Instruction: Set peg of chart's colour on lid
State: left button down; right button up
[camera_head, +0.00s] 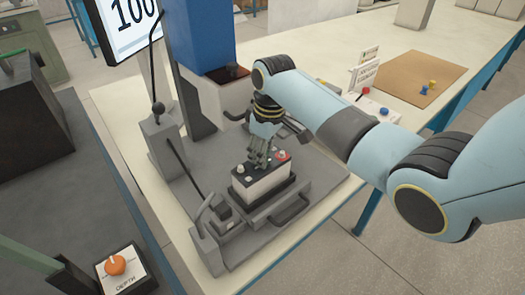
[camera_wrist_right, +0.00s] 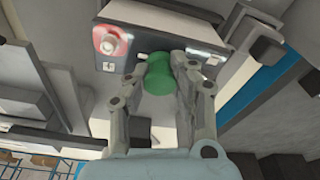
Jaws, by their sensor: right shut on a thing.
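My right gripper (camera_head: 258,158) is above the battery (camera_head: 262,187), which sits upright on a grey fixture. In the right wrist view the right gripper (camera_wrist_right: 180,75) is shut on a green peg (camera_wrist_right: 160,75). The peg is close to the edge of the battery's lid (camera_wrist_right: 150,15); I cannot tell whether they touch. A red terminal (camera_wrist_right: 107,40) is on the lid, and it also shows in the head view (camera_head: 281,155). A small white chart card (camera_head: 366,72) stands behind my right arm; its print is too small to read. My left gripper is not in view.
A brown mat (camera_head: 400,75) holds a yellow peg (camera_head: 432,84) and a blue peg (camera_head: 424,90). A grey lever stand (camera_head: 158,140) is left of the battery. An orange dial (camera_head: 115,265) is front left.

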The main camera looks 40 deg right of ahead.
jog(key=shift+f, duration=0.1)
jog(key=o, duration=0.9)
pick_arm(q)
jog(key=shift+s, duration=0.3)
pick_arm(e)
jog(key=shift+o, duration=0.2)
jog(key=shift+r, duration=0.45)
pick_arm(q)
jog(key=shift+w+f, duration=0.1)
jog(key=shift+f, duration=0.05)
pick_arm(e)
notch_tip(320, 180, up, 11)
jog(key=s, duration=0.1)
jog(key=shift+s+d+r, duration=0.15)
jog(key=shift+s+d, duration=0.05)
jog(key=shift+d, duration=0.05)
